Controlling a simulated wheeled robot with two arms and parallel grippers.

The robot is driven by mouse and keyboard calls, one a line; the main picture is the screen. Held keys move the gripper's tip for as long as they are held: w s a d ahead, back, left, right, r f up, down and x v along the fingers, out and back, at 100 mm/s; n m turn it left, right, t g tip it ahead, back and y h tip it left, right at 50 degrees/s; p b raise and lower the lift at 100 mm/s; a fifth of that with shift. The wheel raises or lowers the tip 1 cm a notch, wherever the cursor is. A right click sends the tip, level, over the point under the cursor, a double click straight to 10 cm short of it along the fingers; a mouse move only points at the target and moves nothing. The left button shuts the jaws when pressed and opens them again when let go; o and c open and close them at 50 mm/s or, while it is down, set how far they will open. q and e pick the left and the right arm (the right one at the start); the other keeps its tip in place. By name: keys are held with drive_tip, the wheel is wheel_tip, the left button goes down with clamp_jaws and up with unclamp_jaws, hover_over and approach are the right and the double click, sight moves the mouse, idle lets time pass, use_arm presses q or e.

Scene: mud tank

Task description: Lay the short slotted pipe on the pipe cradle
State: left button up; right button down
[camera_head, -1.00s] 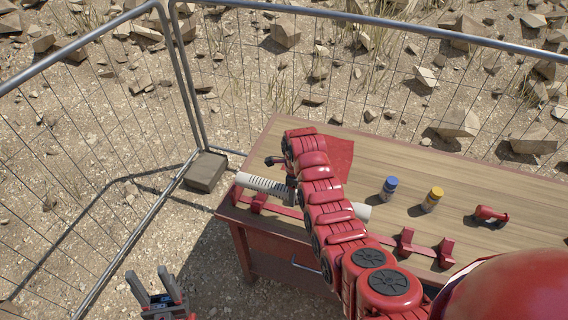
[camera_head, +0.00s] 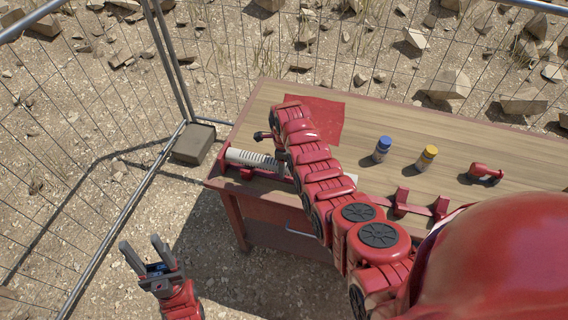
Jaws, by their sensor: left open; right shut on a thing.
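The short slotted pipe (camera_head: 257,160) is pale, with dark slots. It lies lengthwise just over the left part of the red pipe cradle (camera_head: 247,174) along the table's front edge. Its middle is hidden behind my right arm, and a plain pale part shows right of the arm. I cannot tell whether the pipe touches the cradle. My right gripper (camera_head: 281,155) is shut on the pipe, with its fingers mostly hidden by the arm. My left gripper (camera_head: 142,245) is open and empty, above the ground left of the table.
On the wooden table (camera_head: 330,92) lie a red cloth (camera_head: 322,118), a blue-capped bottle (camera_head: 381,150), a yellow-capped bottle (camera_head: 426,159) and a red tool (camera_head: 485,174). More red supports (camera_head: 400,201) stand at the front right. A wire fence (camera_head: 170,60) runs behind and left.

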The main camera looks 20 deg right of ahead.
drive_tip(key=shift+w+f, duration=0.15)
drive_tip(key=shift+f, duration=0.1)
idle(0.3)
idle(0.4)
drive_tip(key=shift+f+b, duration=0.45)
drive_tip(key=shift+b, duration=0.3)
drive_tip(key=shift+c, duration=0.6)
unclamp_jaws()
